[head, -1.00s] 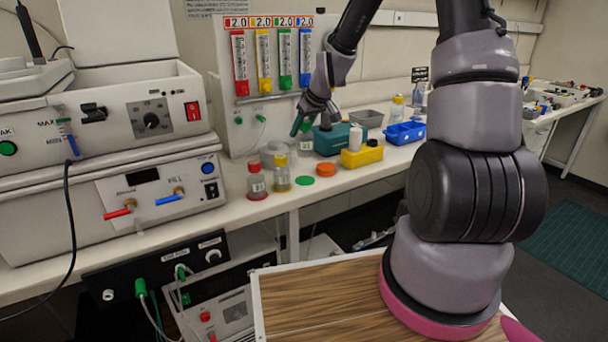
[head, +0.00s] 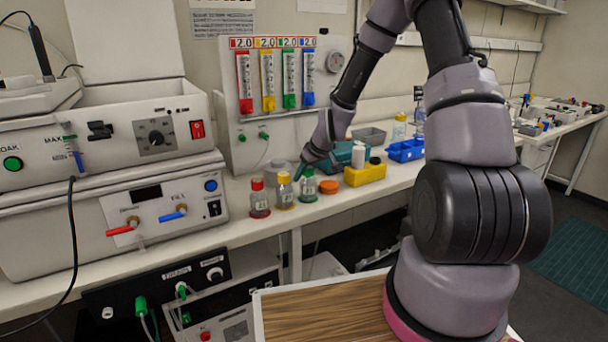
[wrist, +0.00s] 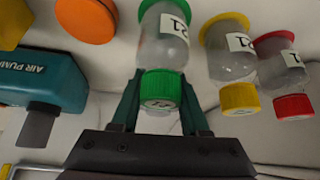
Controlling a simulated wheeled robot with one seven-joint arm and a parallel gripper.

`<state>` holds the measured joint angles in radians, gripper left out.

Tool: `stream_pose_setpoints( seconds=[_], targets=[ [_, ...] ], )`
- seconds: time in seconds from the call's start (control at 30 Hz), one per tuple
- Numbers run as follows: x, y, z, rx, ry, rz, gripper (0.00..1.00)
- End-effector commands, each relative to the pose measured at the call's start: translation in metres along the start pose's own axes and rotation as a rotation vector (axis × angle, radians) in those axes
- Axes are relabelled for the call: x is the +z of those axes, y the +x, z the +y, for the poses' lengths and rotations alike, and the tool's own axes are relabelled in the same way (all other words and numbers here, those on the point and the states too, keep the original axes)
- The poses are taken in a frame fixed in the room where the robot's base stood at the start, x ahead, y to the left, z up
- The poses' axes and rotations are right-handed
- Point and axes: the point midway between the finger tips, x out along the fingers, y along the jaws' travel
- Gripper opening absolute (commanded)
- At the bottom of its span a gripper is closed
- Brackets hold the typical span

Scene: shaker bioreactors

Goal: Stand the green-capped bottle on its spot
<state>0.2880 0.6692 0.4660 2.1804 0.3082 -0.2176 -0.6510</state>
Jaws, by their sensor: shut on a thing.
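The green-capped bottle (head: 308,187) is clear and upright, third in a row on the bench. My gripper (head: 302,173) is at its cap. In the wrist view my gripper (wrist: 162,92) has one finger on each side of the green cap (wrist: 160,88) and is shut on it. The bottle (wrist: 165,40) has its base over the green disc (wrist: 152,6), whose rim shows around the base. The base looks to be on the disc, but contact is hard to see. The fingers partly hide the cap in the head view.
A yellow-capped bottle (head: 284,192) and a red-capped bottle (head: 259,198) stand close by on the left. An empty orange disc (head: 329,187) lies on the right. Beyond it are a yellow block (head: 365,175), a teal air pump (wrist: 45,75) and a blue bin (head: 406,151).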

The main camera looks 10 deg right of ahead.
Motion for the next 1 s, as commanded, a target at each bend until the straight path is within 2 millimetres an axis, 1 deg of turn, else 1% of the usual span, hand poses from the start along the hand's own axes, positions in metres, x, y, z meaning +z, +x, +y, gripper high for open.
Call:
stream_pose_setpoints(
  seconds=[0.03, 0.07, 0.1, 0.4, 0.53, 0.67, 0.9, 1.0],
  targets=[
    [0.001, 0.001, 0.0, 0.0, 0.0, 0.0, 0.48],
    [0.001, 0.001, 0.0, 0.0, 0.0, 0.0, 0.6],
    [0.001, 0.001, 0.0, 0.0, 0.0, 0.0, 0.75],
    [0.0, 0.0, 0.0, 0.0, 0.0, 0.0, 0.75],
    [-0.001, -0.007, 0.0, 0.0, 0.001, 0.0, 0.75],
    [-0.002, -0.027, 0.001, 0.003, -0.001, 0.002, 0.75],
    [-0.002, -0.081, 0.002, 0.004, 0.0, 0.003, 0.75],
    [-0.001, -0.098, 0.002, 0.004, 0.001, 0.002, 0.75]
  ],
)
